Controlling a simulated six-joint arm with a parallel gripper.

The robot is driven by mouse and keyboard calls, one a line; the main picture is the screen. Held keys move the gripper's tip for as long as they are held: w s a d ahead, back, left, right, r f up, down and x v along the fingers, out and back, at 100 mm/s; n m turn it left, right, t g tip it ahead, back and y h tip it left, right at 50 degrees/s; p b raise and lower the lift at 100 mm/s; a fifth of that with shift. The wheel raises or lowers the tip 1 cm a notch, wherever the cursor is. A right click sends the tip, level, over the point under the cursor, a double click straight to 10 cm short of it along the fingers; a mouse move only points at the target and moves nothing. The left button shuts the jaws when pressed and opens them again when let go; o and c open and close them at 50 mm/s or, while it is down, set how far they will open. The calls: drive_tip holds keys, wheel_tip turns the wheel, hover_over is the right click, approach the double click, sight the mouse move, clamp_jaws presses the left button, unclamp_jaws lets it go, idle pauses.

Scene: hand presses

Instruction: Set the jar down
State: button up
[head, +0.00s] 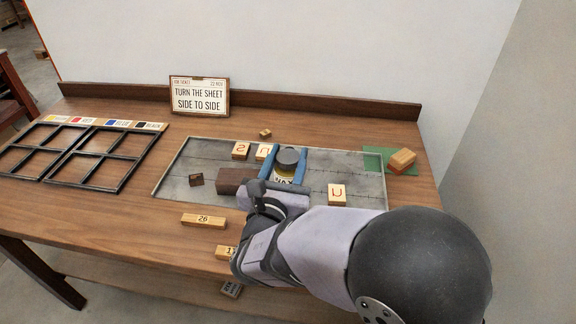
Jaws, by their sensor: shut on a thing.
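The jar (289,160) has a dark grey lid, and a white and yellow label shows low on its side. It is between the blue fingers of my gripper (285,164), which is shut on it. The jar is over the grey metal plate (225,158) on the bench. I cannot tell whether its base touches the plate. My arm reaches in from the lower right and hides part of the plate's front edge.
Letter blocks (241,150) stand just left of the jar, and another (337,194) to its right. A dark brown block (235,180) is close by my gripper. Divided black trays (110,158) stand at left.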

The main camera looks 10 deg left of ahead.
drive_tip(key=s+a+n+g+y+b, duration=0.1)
drive_tip(key=s+a+n+y, duration=0.2)
drive_tip(key=a, duration=1)
drive_tip(key=s+a+n+g+y, duration=0.15)
drive_tip(key=a+y, duration=0.25)
drive_tip(key=a, duration=0.8)
drive_tip(key=s+a+n+y+b, duration=0.1)
drive_tip(key=s+a+n+y, duration=0.25)
drive_tip(key=a, duration=0.95)
wheel_tip(320, 180, down, 6)
drive_tip(key=m, duration=0.1)
drive_tip(key=shift+f, duration=0.1)
drive_tip(key=shift+f+p, duration=0.35)
drive_tip(key=shift+f, duration=1.35)
drive_tip(key=shift+f, duration=0.2)
drive_tip(key=o, duration=1.2)
drive_tip(key=shift+o, duration=0.2)
